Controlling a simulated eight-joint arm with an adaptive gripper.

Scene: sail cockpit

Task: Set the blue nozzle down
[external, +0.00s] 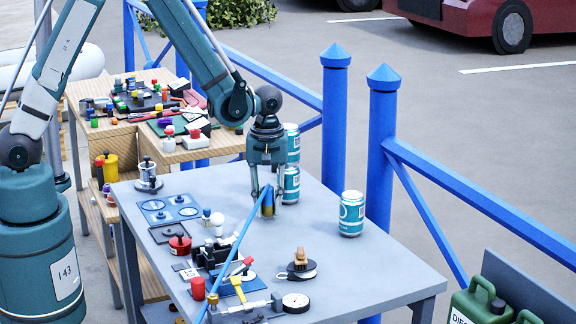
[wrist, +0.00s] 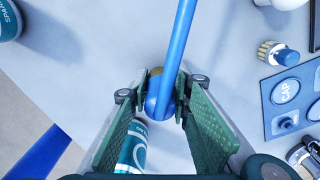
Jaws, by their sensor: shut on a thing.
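The blue nozzle (external: 240,238) has a long thin blue tube and a short blue and brass body. My gripper (external: 268,203) is shut on the body, low over the grey table (external: 365,275). The tube slants toward the front left, above the tools. In the wrist view, the nozzle (wrist: 180,50) runs up from between the fingertips of my gripper (wrist: 161,98), with brass partly hidden behind its rounded blue end. I cannot tell whether its underside touches the table.
A can (external: 351,214) stands to the right, and stacked cans (external: 291,186) stand behind my gripper. A blue panel (external: 168,210) with round spots lies left; it also shows in the wrist view (wrist: 290,95). Several tools crowd the front left. The tabletop between gripper and right can is clear.

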